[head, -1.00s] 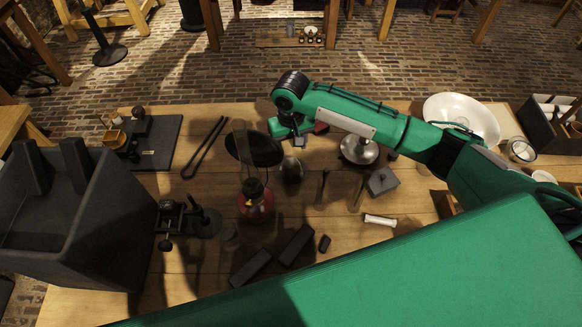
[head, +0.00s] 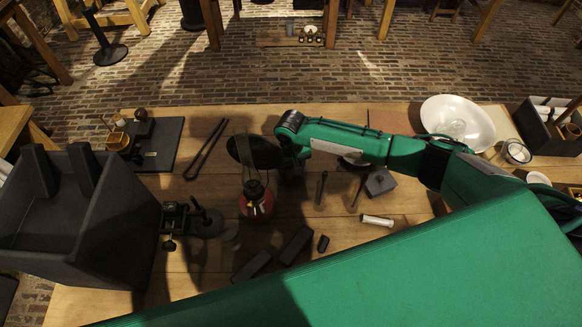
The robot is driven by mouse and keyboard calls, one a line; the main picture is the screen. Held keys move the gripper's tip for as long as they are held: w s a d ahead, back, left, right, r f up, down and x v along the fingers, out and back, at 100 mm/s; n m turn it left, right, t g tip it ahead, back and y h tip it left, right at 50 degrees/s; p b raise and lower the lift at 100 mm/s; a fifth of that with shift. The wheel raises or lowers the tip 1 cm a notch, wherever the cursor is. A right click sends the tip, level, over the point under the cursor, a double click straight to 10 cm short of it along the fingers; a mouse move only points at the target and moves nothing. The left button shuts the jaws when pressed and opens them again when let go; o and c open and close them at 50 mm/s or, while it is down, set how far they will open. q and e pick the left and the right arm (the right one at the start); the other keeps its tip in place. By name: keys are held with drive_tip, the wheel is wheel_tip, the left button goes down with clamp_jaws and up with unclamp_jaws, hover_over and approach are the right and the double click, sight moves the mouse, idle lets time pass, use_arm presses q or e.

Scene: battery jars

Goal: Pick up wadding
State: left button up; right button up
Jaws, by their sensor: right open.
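A small white roll (head: 377,221), which may be the wadding, lies on the right-middle of the wooden table (head: 330,265); I cannot tell its material. My right gripper (head: 292,166) is at the end of the green arm reaching in from the right, low over the middle of the table. It is open. It is left of the white roll and apart from it, close to a dark round object that it largely hides. The fingertips are small and dark against that object. My left gripper is not in view.
A red-based lamp (head: 256,203) with a tall glass stands just left of my right gripper. A dark open box (head: 90,225) and a black stand (head: 205,222) are at left. Dark blocks (head: 297,245) lie in front. A white bowl (head: 470,118) is at back right.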

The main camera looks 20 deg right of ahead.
drive_tip(key=shift+c, duration=0.4)
drive_tip(key=c, duration=0.6)
drive_tip(key=shift+r, duration=0.15)
drive_tip(key=shift+c, duration=0.2)
wheel_tip(320, 180, up, 20)
drive_tip(key=b, duration=0.3)
drive_tip(key=shift+o, duration=0.4)
